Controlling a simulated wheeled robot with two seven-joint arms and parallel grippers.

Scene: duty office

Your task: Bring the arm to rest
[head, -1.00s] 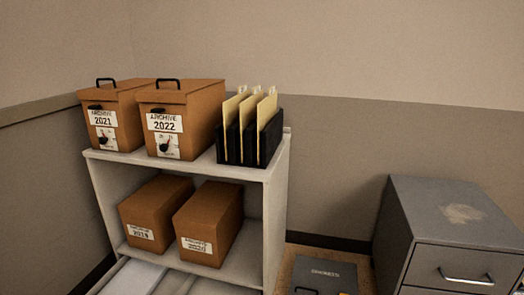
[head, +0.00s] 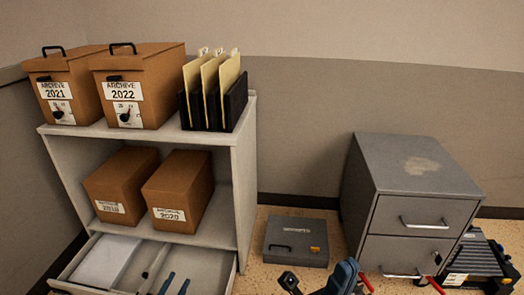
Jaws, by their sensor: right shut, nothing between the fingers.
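At the bottom edge, dark blue and black parts of my right gripper and arm (head: 345,275) show in front of the grey case, mostly cut off by the frame. Nothing is seen held there. Two slim dark blue shapes (head: 167,283) stand over the open drawer at lower left. They may be the fingers of my left gripper or things in the drawer; I cannot tell which.
A white shelf (head: 245,170) holds archive boxes (head: 145,85) and a black file rack (head: 238,102). Its bottom drawer (head: 60,279) is open with paper inside. A grey case (head: 297,248) lies on the floor. A grey cabinet (head: 410,183) and a black-grey item (head: 475,262) stand right.

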